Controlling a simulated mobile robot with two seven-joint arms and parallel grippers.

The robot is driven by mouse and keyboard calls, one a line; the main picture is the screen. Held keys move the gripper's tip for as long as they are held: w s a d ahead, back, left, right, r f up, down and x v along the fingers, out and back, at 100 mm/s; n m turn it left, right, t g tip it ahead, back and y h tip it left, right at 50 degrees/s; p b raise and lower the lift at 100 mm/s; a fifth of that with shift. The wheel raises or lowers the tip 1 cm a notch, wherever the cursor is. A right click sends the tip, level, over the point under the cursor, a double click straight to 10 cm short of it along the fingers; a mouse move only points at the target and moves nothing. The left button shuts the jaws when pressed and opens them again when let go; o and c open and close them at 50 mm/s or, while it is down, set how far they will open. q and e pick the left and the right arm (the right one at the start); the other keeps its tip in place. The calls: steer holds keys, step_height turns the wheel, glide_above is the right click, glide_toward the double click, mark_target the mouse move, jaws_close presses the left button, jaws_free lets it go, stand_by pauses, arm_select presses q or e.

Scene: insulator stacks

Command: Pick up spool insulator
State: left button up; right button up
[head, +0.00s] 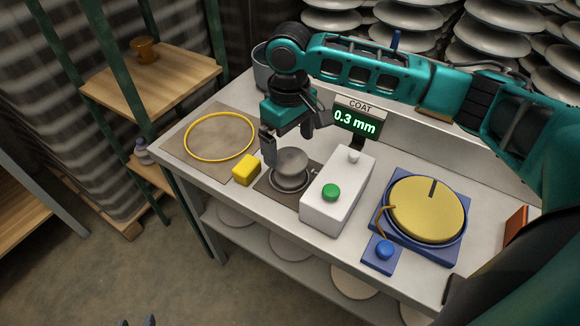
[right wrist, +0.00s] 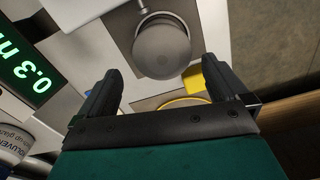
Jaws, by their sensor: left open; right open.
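A grey round, flanged piece (head: 291,168) sits on a dark square mat (head: 268,191) on the bench; it also shows in the right wrist view (right wrist: 162,50). A brown spool-shaped piece (head: 145,50) stands on the upper wooden shelf. I cannot tell for certain which is the spool insulator. My right gripper (head: 289,142) is open and empty, close above the grey piece. In the right wrist view its fingertips (right wrist: 160,70) are spread, with the grey piece just beyond them. Only the dark tips of my left gripper (head: 138,321) show at the bottom edge, open and away from the bench.
A yellow block (head: 246,170) lies left of the grey piece, and a white box (head: 338,190) with a green button stands close to its right. A yellow ring (head: 219,157) marks a clear mat. A coat display (head: 356,118) and yellow turntable (head: 427,209) also occupy the bench.

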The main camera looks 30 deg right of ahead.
steer(key=f, duration=0.4)
steer(key=shift+s+f+b, duration=0.25)
steer(key=shift+s+b, duration=0.1)
steer(key=shift+s, duration=0.05)
steer(key=shift+f, duration=0.45)
steer(key=shift+c, duration=0.7)
steer(key=c, duration=0.7)
steer(key=shift+r, duration=0.1)
steer(key=c, duration=0.5)
step_height(320, 180, up, 20)
steer(key=p, duration=0.3)
steer(key=m, duration=0.4)
glide_toward(290, 157)
steer(key=shift+s+a+r, duration=0.4)
steer(key=shift+s+a, duration=0.2)
steer(key=shift+s, duration=0.1)
steer(key=shift+s+a+r, duration=0.35)
steer(key=shift+s+a, duration=0.2)
steer(key=shift+s, duration=0.1)
